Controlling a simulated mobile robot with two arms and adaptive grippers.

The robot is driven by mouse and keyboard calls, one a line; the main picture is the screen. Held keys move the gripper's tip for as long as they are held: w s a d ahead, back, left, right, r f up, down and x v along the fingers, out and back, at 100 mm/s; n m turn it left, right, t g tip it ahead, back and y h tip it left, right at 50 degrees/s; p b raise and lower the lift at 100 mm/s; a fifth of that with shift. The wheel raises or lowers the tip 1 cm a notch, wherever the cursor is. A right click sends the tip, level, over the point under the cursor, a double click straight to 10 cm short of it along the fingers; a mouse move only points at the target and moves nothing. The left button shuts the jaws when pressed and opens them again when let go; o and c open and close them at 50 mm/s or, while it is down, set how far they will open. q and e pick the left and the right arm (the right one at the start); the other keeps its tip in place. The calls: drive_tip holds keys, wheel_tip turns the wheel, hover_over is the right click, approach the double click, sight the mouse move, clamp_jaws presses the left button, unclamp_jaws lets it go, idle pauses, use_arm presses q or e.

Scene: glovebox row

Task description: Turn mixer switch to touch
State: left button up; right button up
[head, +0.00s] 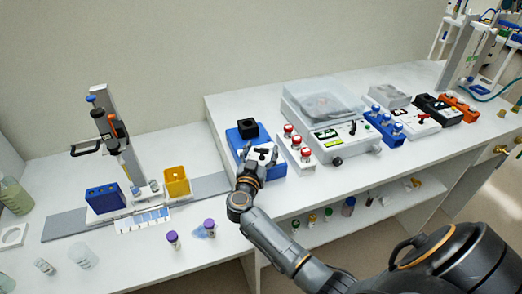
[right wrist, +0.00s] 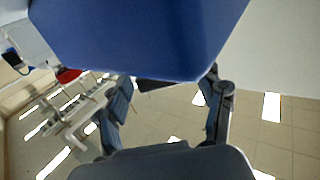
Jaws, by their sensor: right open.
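The mixer (head: 276,171) is a blue box with a black cup (head: 247,129) on top and a pale front panel (head: 254,154). A dark shape on that panel looks like the switch, but it is too small and partly covered to read its position. My right gripper (head: 257,168) is in front of the mixer, close to the panel, with its fingers apart. In the right wrist view the mixer's blue body (right wrist: 140,35) fills the top, above the open fingers (right wrist: 167,95). My left gripper is not in view.
A rack of red-capped vials (head: 306,163) stands close to the right of the mixer. A balance (head: 335,141) is beyond it. Left are a pipette stand (head: 118,135), a yellow box (head: 177,181) and purple-capped vials (head: 173,238). A lower shelf (head: 375,215) holds small bottles.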

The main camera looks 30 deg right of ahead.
drive_tip(key=c, duration=1.2)
drive_tip(key=shift+o, duration=0.2)
drive_tip(key=shift+a+r+m+g+h+p, duration=0.15)
drive_tip(key=shift+m+g+h+p, duration=0.3)
drive_tip(key=shift+m+g+h, duration=0.35)
drive_tip(key=shift+w+f+m+g+h, duration=0.15)
drive_tip(key=shift+m+g, duration=0.1)
drive_tip(key=shift+g, duration=0.2)
drive_tip(key=shift+f+m+g+h, duration=0.15)
drive_tip(key=shift+m+g, duration=0.1)
drive_tip(key=shift+g, duration=0.2)
drive_tip(key=m+g+h+b, duration=0.1)
drive_tip(key=g+b, duration=0.1)
drive_tip(key=shift+f+m+g, duration=0.1)
drive_tip(key=shift+m+g, duration=0.2)
drive_tip(key=shift+m, duration=0.1)
drive_tip(key=shift+r+m+g+h+b, duration=0.25)
drive_tip(key=shift+m+g+b, duration=0.2)
drive_tip(key=shift+g, duration=0.25)
